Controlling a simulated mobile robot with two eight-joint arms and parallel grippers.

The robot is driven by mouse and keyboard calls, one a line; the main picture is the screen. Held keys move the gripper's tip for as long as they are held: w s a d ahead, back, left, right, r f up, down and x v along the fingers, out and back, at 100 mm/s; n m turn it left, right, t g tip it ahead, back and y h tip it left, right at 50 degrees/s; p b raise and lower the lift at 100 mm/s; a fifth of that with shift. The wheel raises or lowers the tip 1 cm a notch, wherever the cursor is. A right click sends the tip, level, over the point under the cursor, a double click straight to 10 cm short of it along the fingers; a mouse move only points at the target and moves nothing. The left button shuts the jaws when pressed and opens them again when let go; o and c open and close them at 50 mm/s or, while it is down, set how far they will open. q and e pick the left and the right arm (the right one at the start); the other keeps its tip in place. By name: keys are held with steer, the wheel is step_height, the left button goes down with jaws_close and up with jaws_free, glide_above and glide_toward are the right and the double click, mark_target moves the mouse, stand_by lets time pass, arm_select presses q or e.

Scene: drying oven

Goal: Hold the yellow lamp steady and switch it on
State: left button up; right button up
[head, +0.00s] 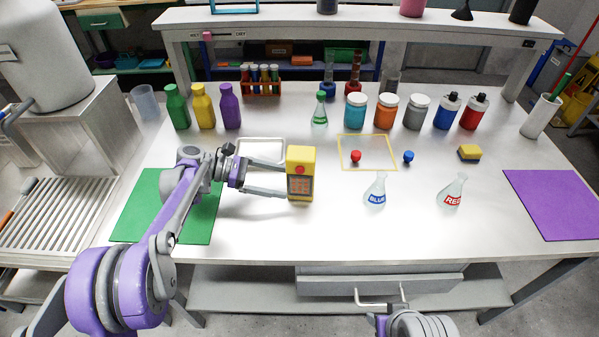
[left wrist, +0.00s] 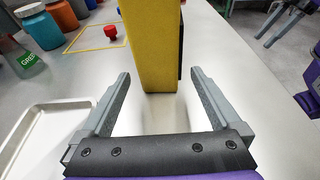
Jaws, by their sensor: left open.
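The yellow lamp (head: 301,174) stands upright on the table, a tall yellow box with a red round knob and a gridded panel on its front. In the left wrist view its plain yellow side (left wrist: 152,48) faces me. My left gripper (head: 287,180) comes from the left at the lamp. Its fingers (left wrist: 160,76) are open and spread, one on each side of the lamp; I see a gap on both sides in the left wrist view.
A metal tray (head: 262,142) and green mat (head: 145,215) lie near the left arm. A yellow outlined square with a red knobbed piece (head: 356,156), and flasks labelled BLUE (head: 376,190) and RED (head: 453,192), are to the right. Bottles and jars line the back.

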mark_target(296, 185)
arm_select(q)
steer(key=shift+b+x, duration=0.45)
steer(key=shift+x, duration=2.35)
arm_select(e)
steer(key=shift+f, duration=0.65)
arm_select(q)
steer(key=c, duration=0.9)
steer(key=shift+a, duration=0.1)
steer(key=shift+c, duration=0.2)
arm_select(e)
jaws_close()
steer(key=shift+a, duration=0.1)
